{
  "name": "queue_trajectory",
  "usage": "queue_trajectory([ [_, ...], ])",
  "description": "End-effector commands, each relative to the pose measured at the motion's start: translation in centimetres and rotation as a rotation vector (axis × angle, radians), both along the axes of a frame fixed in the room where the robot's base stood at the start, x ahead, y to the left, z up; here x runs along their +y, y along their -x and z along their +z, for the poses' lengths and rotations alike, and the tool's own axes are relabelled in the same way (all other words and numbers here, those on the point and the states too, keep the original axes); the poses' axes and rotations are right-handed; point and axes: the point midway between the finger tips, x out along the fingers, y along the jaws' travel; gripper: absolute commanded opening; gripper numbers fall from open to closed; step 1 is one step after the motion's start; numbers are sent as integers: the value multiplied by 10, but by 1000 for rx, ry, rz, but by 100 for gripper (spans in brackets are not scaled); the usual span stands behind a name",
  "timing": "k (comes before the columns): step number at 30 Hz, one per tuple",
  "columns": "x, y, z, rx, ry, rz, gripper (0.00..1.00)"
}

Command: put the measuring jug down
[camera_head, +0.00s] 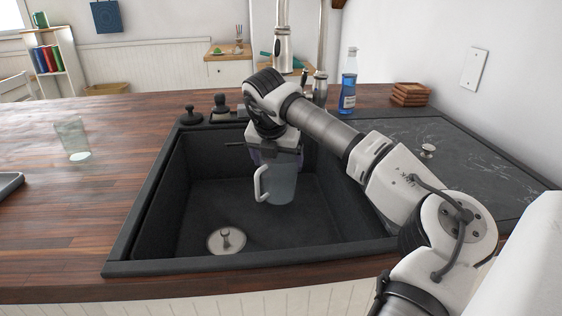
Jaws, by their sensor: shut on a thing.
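The measuring jug (283,184) is a translucent bluish-grey vessel with a white handle on its left side. It looks upright, within the outline of the dark sink basin (150,215). I cannot tell whether its base touches the basin floor. My gripper (275,150) comes down from above and is shut on the jug's upper part. The gripper hides the jug's rim and the fingertips are hard to make out.
A clear glass (72,138) stands on the wooden counter (60,220) at left. A blue bottle (348,85), a tap (283,45) and wooden coasters (410,94) stand behind the sink. A drain plug (227,239) sits in the basin's front left. The left counter is mostly clear.

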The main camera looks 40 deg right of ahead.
Motion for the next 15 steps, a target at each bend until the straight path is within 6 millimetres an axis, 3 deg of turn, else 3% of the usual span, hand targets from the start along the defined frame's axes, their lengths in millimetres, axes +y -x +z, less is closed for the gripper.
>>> queue_trajectory([
  [3, -15, -11, 1, 0, 0, -1, 48],
  [11, -29, -21, 0, 1, -1, 0, 48],
  [15, -27, -20, -25, 2, -3, 2, 48],
])
